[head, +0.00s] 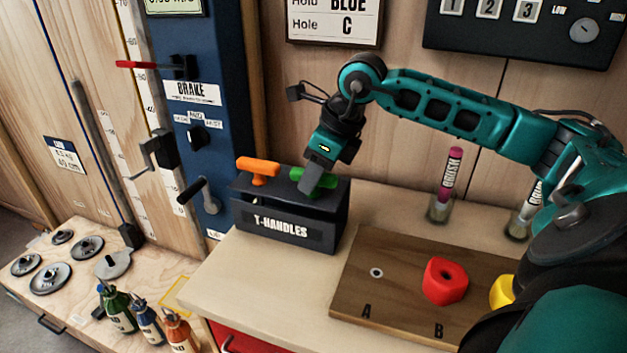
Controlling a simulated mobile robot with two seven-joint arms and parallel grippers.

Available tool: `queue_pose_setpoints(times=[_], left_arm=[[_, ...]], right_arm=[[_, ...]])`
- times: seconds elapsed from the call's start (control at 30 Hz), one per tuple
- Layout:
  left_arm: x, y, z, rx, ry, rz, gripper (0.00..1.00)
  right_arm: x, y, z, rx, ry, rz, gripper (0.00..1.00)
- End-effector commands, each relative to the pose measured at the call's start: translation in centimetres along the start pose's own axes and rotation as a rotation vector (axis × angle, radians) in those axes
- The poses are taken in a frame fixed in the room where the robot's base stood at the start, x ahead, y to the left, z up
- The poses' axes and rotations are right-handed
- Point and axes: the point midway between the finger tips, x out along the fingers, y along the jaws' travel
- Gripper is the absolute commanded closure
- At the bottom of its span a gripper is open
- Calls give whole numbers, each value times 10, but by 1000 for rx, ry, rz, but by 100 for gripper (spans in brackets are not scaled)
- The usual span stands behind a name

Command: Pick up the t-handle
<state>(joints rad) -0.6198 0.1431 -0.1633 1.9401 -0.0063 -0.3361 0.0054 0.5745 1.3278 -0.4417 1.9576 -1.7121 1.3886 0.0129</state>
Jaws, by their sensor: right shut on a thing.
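The black holder labelled T-HANDLES (281,230) stands on the pale bench top. An orange t-handle (258,168) sits upright at the left of the holder. A green t-handle (325,180) is at the right of it, partly hidden by my gripper. My right gripper (311,186) comes down from above and is shut on the green t-handle. The green t-handle's lower part is hidden, so I cannot tell how deep it sits in the holder. My left gripper is not in view.
A wooden board (360,270) marked A and B carries a red hold (445,281); a yellow hold (502,291) is partly hidden by my arm. Brushes stand in glass cups (440,207) behind. A blue brake panel (205,110) rises at left.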

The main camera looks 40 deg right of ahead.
Motion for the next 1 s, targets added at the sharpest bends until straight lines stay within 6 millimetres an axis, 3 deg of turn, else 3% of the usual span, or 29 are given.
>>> queue_pose_setpoints(times=[0.57,0.77,1.0], left_arm=[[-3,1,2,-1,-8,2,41],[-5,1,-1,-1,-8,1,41],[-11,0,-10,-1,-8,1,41]], right_arm=[[-9,0,5,0,-4,-2,100],[-36,0,16,-1,-7,-2,100],[-85,0,37,-1,-9,-1,100]])
